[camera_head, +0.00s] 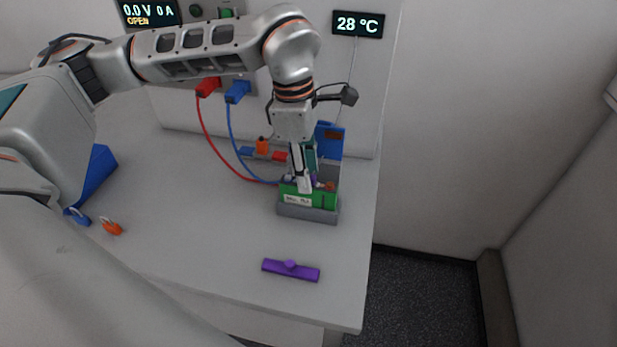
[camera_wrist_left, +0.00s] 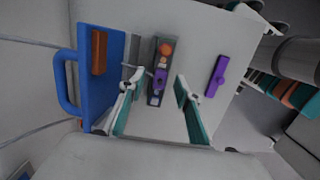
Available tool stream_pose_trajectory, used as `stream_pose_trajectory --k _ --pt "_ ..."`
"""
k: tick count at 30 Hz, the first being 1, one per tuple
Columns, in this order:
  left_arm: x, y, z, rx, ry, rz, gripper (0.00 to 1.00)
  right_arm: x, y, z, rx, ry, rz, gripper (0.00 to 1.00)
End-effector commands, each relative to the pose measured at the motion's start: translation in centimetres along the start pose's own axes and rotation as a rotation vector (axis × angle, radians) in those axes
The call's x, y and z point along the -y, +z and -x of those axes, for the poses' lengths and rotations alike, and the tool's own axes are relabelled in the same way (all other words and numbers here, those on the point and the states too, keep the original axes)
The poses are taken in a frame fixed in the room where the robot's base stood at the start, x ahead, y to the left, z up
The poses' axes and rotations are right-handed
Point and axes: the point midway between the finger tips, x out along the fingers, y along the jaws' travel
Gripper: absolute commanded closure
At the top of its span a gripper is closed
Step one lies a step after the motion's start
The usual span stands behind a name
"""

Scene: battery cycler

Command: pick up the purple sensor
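A long purple bar with a round knob (camera_head: 290,270) lies on the bench in front of the green battery box; it also shows in the wrist view (camera_wrist_left: 217,76). A smaller purple piece (camera_wrist_left: 160,81) sits on top of the green box (camera_head: 297,192), partly hidden behind my gripper in the head view. I cannot tell for certain which purple piece is the sensor. My left gripper (camera_head: 303,180) points down over the box. In the wrist view its teal fingers (camera_wrist_left: 157,108) are apart and empty, with the small purple piece between and beyond them. My right gripper is not in view.
A blue panel (camera_head: 329,141) stands upright behind the box. Red (camera_head: 208,87) and blue (camera_head: 237,92) plugs have cables running to the box. Blue (camera_head: 77,216) and orange (camera_head: 112,227) padlocks lie at the left. The bench around the purple bar is clear; its edge is at the right.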

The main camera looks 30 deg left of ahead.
Motion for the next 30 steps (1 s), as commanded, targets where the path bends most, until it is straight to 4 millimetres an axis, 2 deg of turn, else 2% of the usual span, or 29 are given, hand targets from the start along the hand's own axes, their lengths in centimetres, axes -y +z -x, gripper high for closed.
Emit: stream_pose_trajectory --k 6,8,10,11,23,30 --pt "0.0 0.0 -0.1 0.0 0.0 0.0 0.67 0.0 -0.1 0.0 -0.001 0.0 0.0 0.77" --pt "0.0 0.0 -0.1 0.001 0.0 0.0 0.8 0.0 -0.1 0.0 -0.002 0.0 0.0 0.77" --pt "0.0 0.0 -0.1 0.001 0.0 0.0 0.98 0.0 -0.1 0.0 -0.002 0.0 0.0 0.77" --pt "0.0 0.0 -0.1 0.001 0.0 0.0 1.0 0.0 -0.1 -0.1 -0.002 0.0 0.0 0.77" --pt "0.0 0.1 0.1 0.001 0.001 0.0 1.0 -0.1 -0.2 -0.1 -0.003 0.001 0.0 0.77" --pt "-0.1 0.3 2.2 0.002 0.003 0.0 1.0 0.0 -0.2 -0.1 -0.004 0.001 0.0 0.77"
